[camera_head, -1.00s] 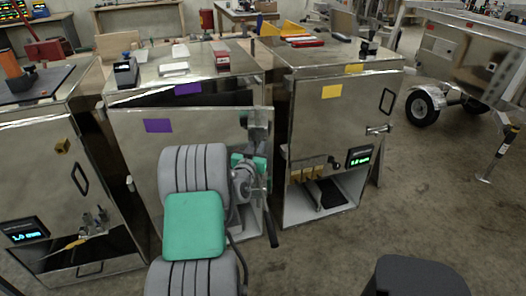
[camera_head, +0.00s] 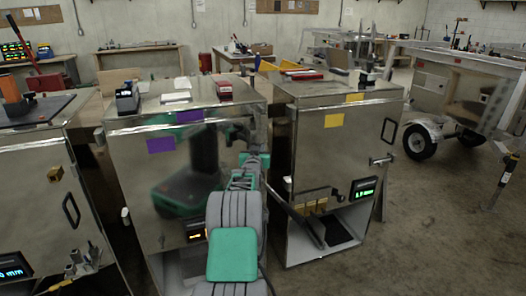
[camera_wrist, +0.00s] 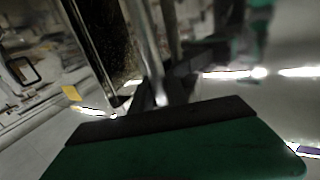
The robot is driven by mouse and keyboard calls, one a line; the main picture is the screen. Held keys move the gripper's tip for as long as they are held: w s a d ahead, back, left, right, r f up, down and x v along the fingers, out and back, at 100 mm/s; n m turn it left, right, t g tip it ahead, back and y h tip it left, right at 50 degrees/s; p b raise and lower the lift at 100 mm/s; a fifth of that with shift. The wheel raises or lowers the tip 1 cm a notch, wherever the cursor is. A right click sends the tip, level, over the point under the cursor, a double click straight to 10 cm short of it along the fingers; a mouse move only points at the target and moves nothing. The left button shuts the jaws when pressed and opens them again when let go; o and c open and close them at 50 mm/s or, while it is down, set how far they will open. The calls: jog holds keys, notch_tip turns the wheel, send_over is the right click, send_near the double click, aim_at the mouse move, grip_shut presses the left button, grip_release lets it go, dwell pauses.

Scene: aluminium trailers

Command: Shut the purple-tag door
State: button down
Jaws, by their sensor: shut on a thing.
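The purple-tag door (camera_head: 140,185) is the reflective metal front of the middle cabinet, with one purple tag (camera_head: 161,145) on it. A second purple tag (camera_head: 190,116) is on the frame above. The door looks flush or nearly flush with the frame; its right edge is hidden behind my arm, so I cannot tell if a small gap remains. My gripper (camera_head: 254,150) is at the door's right side. In the blurred wrist view, my gripper (camera_wrist: 163,95) is shut on a metal bar (camera_wrist: 147,45), apparently the door's handle. The handle is hidden in the head view.
A yellow-tag cabinet (camera_head: 333,150) stands close on the right, with an open lower bay (camera_head: 340,228). Another cabinet (camera_head: 30,185) stands on the left. Small items lie on the cabinet tops. Floor (camera_head: 420,240) is clear to the right, before a wheeled trailer (camera_head: 450,90).

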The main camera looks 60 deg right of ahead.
jog(key=c, duration=1.4)
grip_release()
jog(key=shift+w+a+r, duration=0.1)
jog(key=shift+w+r, duration=0.05)
jog(key=shift+w, duration=0.1)
jog(key=shift+o, duration=0.5)
jog(key=shift+s+a, duration=0.1)
jog(key=shift+a, duration=0.1)
jog(key=v, duration=0.7)
jog(key=shift+s+b, duration=0.3)
jog(key=shift+b, duration=0.05)
jog(key=shift+a, duration=0.1)
